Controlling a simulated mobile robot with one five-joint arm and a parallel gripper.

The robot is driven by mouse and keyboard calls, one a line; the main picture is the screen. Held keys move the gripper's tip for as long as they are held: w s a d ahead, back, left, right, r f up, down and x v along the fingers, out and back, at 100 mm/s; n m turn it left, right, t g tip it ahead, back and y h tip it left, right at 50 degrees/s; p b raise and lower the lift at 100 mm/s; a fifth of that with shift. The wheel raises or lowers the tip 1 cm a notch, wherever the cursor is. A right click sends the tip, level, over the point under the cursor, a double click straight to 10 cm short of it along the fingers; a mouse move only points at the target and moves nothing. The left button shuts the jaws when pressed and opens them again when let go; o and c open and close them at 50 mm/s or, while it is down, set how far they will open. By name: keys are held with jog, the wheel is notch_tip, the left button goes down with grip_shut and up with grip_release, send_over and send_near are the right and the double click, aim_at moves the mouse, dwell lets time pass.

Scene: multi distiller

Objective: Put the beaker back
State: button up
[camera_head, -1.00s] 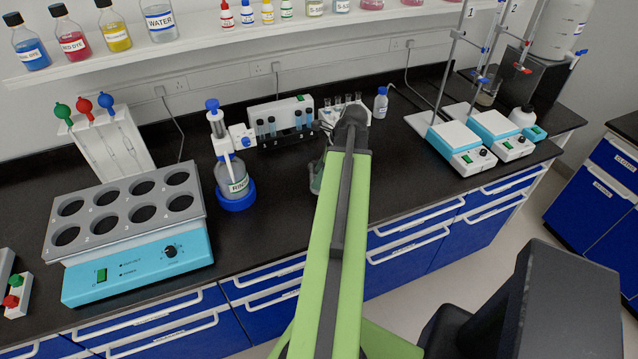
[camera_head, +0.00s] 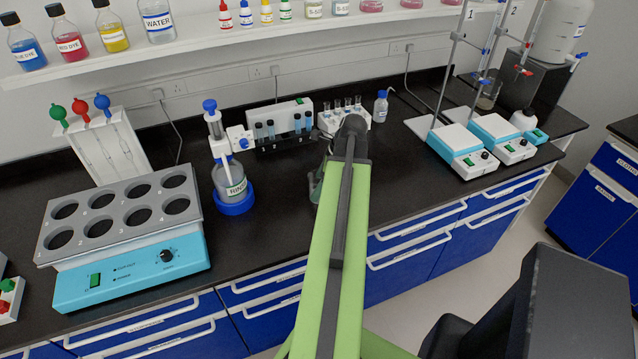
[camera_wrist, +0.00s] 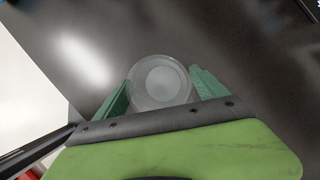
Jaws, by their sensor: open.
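A clear round glass vessel, which looks like the beaker (camera_wrist: 161,97), is seen from above in the wrist view, on the dark bench top. My gripper (camera_wrist: 160,78) is open, with one green finger on each side of the vessel. Whether either finger touches the glass is hard to tell. In the head view, my green arm hides most of the gripper and the vessel near the bench's front edge. Another glass beaker (camera_head: 487,96) stands at the back right, by the second stand.
Tube racks (camera_head: 280,125) stand behind. Two stirrer plates (camera_head: 457,140) with stands are right. Bare bench lies between my arm and the plates.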

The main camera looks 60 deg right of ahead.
jog(key=p+v, duration=1.1)
jog(key=v, duration=0.1)
jog(key=shift+r, duration=0.15)
